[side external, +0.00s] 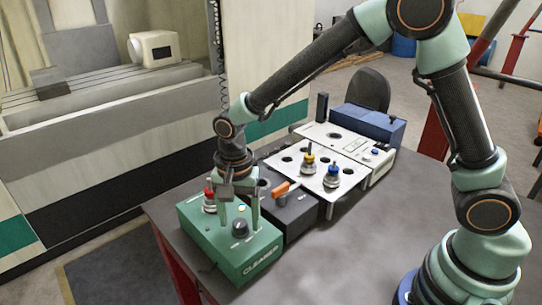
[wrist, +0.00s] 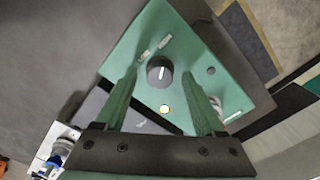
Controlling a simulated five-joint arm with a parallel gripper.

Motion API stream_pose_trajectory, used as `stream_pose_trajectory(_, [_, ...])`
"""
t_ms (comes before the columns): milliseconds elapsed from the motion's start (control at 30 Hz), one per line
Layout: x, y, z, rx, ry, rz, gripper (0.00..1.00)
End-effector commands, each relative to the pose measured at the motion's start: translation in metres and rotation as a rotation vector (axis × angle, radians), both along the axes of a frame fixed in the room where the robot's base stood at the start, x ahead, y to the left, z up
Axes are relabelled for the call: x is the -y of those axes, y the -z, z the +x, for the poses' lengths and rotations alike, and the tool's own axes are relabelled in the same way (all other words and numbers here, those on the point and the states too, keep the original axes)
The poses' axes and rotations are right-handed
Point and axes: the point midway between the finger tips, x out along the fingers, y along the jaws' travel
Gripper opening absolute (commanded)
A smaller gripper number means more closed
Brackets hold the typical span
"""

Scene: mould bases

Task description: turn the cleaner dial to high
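The green cleaner box (side external: 245,262) sits at the near left end of the bench, with "CLEANER" on its front; its green top also shows in the wrist view (wrist: 215,50). Its round black dial (side external: 240,229) is on the top face. In the wrist view the dial (wrist: 160,69) has a white pointer line standing nearly upright in the picture. Small labels lie near it, too small to read. My gripper (side external: 238,222) is open and points down over the box. In the wrist view its fingertips (wrist: 161,73) show on either side of the dial, with gaps; contact is not visible.
A red-topped fitting (side external: 209,198) stands on the box's left. Beside the box is a dark unit with an orange lever (side external: 283,189). A white plate (side external: 315,178) carries yellow- and blue-topped fittings. The front bench is clear.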

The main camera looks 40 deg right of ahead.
Motion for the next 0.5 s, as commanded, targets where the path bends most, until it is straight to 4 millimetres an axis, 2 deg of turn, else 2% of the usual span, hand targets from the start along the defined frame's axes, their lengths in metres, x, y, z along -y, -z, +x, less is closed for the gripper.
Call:
stream_pose_trajectory(133, [0.000, -0.001, 0.000, 0.000, -0.001, 0.000, 0.71])
stream_pose_trajectory(267, [0.000, -0.014, 0.001, 0.003, -0.001, 0.001, 0.71])
stream_pose_trajectory(500, [-0.001, -0.062, 0.001, 0.006, 0.000, 0.002, 0.71])
